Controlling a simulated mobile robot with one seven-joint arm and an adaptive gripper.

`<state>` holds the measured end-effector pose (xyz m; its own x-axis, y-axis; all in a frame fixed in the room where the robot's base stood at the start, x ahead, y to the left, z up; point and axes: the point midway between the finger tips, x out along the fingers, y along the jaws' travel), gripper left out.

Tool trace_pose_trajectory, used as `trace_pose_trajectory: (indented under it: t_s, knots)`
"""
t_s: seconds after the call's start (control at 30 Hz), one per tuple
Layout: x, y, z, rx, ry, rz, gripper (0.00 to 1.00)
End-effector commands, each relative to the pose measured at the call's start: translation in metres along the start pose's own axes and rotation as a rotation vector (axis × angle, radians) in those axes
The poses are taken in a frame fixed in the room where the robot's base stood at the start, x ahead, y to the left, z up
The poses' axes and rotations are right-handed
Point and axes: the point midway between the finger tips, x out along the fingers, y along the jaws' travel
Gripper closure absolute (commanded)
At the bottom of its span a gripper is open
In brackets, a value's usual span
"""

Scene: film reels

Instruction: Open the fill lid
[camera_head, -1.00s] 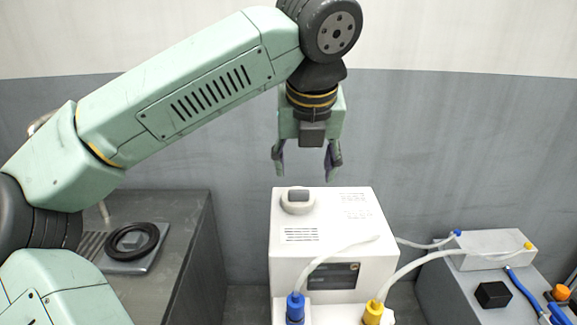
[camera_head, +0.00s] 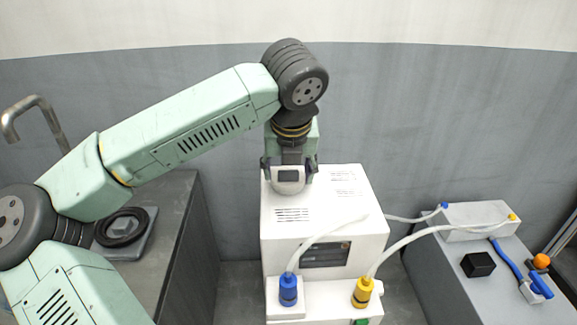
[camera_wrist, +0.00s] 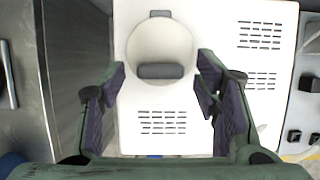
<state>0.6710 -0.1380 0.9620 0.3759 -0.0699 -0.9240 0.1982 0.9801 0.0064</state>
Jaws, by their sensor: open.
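The fill lid (camera_head: 288,186) is a round white cap with a dark grey tab, on top of the white machine (camera_head: 345,212) near its left back corner. In the wrist view the lid (camera_wrist: 160,45) is a white disc with a grey bar (camera_wrist: 160,71) across its near part and a small grey piece at its far edge. The lid looks shut. My gripper (camera_head: 289,172) is just above the lid, pointing down. In the wrist view its two fingers (camera_wrist: 160,88) are spread to either side of the grey bar, apart from it.
A blue connector (camera_head: 288,290) and a yellow connector (camera_head: 362,293) with pale hoses stand at the machine's front. A grey bench (camera_head: 178,215) with a black ring (camera_head: 121,228) is at left. At right, a counter holds a white box (camera_head: 478,220) and a black block (camera_head: 478,264).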

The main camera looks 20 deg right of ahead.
Motion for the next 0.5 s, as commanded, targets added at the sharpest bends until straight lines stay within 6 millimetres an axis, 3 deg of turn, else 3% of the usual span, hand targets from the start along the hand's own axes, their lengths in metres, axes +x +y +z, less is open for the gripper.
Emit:
trace_pose_trajectory:
  t_s: [0.3,0.5]
  knots:
    - [0.0036,-0.0004,-0.0002,0.001,0.0,-0.001,0.43]
    - [0.0034,-0.0003,-0.0001,0.0,0.0,-0.001,0.56]
